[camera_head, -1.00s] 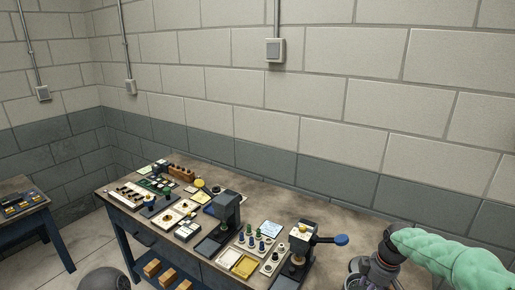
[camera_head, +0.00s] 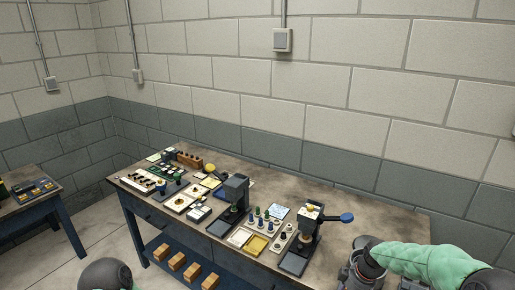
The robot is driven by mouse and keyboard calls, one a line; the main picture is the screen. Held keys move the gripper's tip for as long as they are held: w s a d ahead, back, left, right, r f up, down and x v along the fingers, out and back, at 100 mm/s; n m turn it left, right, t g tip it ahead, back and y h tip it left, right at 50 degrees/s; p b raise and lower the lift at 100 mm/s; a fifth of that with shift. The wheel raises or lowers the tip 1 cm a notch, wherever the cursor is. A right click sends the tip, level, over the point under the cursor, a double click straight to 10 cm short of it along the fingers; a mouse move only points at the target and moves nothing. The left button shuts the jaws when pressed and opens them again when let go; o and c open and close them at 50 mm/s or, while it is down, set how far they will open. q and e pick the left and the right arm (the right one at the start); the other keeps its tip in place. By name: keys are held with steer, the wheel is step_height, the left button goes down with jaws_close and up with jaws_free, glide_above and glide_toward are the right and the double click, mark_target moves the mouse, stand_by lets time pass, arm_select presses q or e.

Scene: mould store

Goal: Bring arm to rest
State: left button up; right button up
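My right arm (camera_head: 430,262), in a pale green sleeve, comes in from the right edge and reaches beside the right end of the workbench (camera_head: 385,222). Its grey wrist (camera_head: 364,258) is near the bottom of the view. The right gripper's fingers are not clear there, so I cannot tell whether it is open or shut. A dark rounded part of mine (camera_head: 106,274) shows at the bottom left. My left gripper is not in view.
The bench carries a black press (camera_head: 235,192), a second press with a blue-knobbed lever (camera_head: 310,222), trays and small parts. Wooden blocks (camera_head: 177,261) lie on its lower shelf. A second table (camera_head: 42,203) stands at the left. The bench's back right top is bare.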

steer(key=s+a+f+m+y, duration=0.1)
steer(key=s+a+f+m, duration=0.15)
steer(key=a+f, duration=0.55)
steer(key=s+a+f+m, duration=0.2)
steer(key=s+a+f, duration=0.1)
steer(key=s+f, duration=0.2)
steer(key=s+a+f+m+b, duration=0.1)
steer(key=s+a+f+m, duration=0.2)
steer(key=s, duration=0.5)
steer(key=s+a+f+m+y, duration=0.1)
steer(key=s+a+f+m, duration=0.2)
steer(key=s+f, duration=0.4)
steer(key=shift+s+a+f+g+b, duration=0.35)
steer(key=shift+a+f, duration=0.2)
steer(key=shift+a, duration=0.3)
